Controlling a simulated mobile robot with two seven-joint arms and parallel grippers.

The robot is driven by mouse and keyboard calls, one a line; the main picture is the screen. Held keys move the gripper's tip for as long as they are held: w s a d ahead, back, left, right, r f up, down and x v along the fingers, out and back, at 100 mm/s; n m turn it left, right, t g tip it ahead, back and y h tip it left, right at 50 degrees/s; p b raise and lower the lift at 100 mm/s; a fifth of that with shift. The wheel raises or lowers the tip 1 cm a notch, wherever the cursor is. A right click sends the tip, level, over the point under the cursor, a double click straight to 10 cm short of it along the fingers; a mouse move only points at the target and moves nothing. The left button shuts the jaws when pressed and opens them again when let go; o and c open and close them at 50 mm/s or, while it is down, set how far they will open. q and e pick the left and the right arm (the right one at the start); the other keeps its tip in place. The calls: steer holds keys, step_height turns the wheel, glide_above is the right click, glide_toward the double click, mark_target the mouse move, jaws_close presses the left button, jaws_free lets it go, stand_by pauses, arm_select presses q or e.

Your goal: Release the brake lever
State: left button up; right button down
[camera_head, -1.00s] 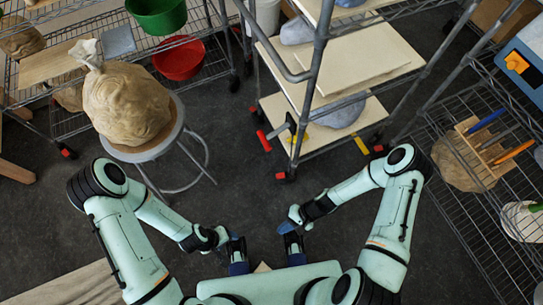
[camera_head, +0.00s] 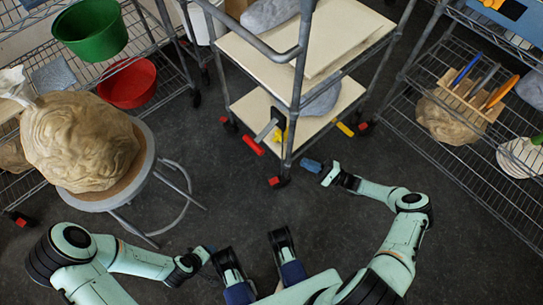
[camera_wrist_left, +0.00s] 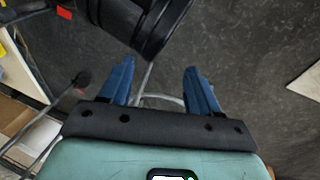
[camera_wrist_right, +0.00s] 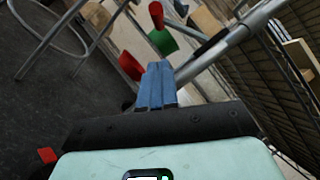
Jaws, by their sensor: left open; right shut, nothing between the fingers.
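The cart (camera_head: 296,95) stands on casters with small red brake levers. The nearest brake lever (camera_head: 278,181) is at the foot of its front post. Another red lever (camera_head: 365,127) is at the right caster. My right gripper (camera_head: 312,165) is low over the floor, just right of and beyond the nearest lever, with a small gap in the head view. Its blue fingers are shut and empty in the right wrist view (camera_wrist_right: 155,85). My left gripper (camera_head: 206,252) is far from the cart, near my base. It is open and empty in the left wrist view (camera_wrist_left: 158,85).
A stool (camera_head: 150,165) carries a large wrapped clay lump (camera_head: 78,135) at left. A wire shelf (camera_head: 475,165) stands at right. Clamps with a red handle (camera_head: 253,145) and a yellow handle (camera_head: 345,129) hang at the cart's lower board. Dark floor lies open before the cart.

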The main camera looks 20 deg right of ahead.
arm_select(q)
steer(key=shift+s+d+r+p, duration=0.45)
steer(key=shift+s+r+p, duration=0.15)
steer(key=shift+s, duration=0.25)
arm_select(e)
steer(key=s+a+r+x, duration=0.1)
steer(key=s+x, duration=0.1)
steer(key=x, duration=1.1)
steer(key=shift+s+a, duration=0.15)
steer(key=shift+a, duration=0.05)
